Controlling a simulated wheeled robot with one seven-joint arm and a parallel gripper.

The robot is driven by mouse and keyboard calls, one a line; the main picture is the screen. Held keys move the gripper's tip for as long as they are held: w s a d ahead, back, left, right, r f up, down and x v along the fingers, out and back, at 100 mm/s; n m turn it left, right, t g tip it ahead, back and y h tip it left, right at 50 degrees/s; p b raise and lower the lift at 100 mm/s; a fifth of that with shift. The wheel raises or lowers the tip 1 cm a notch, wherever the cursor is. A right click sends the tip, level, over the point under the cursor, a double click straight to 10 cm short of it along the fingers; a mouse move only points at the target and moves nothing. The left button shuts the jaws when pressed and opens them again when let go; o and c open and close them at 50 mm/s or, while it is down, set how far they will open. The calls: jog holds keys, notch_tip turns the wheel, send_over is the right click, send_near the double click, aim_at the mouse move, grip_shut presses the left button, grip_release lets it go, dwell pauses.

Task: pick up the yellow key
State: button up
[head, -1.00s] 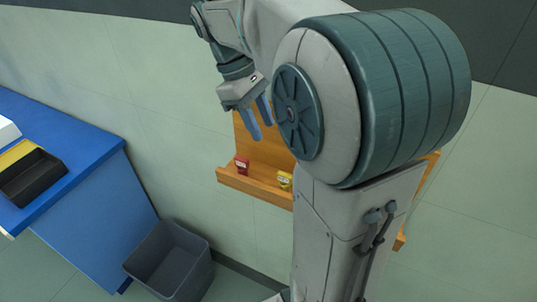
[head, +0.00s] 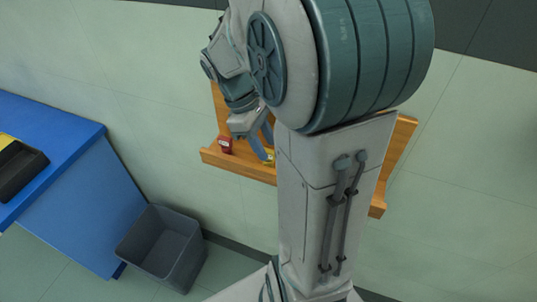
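The yellow key (head: 269,157), a small yellow block-like thing, sits on the wooden wall shelf (head: 212,158) and is partly hidden by my gripper's finger and my arm. My gripper (head: 267,151) reaches down at the shelf with its two blue-grey fingers apart. One fingertip overlaps the yellow key in the picture. I cannot tell whether the finger touches it or whether the key is between the fingers. A red key (head: 225,145) of similar shape stands on the shelf to the left of my gripper, apart from it.
A blue bench (head: 75,160) with a black tray (head: 24,172) stands at the left. A grey bin (head: 160,250) is on the floor between bench and shelf. The shelf's right part is mostly hidden behind my arm.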

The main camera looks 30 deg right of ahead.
jog(key=shift+s+d+f, duration=0.15)
jog(key=shift+f, duration=0.4)
grip_shut()
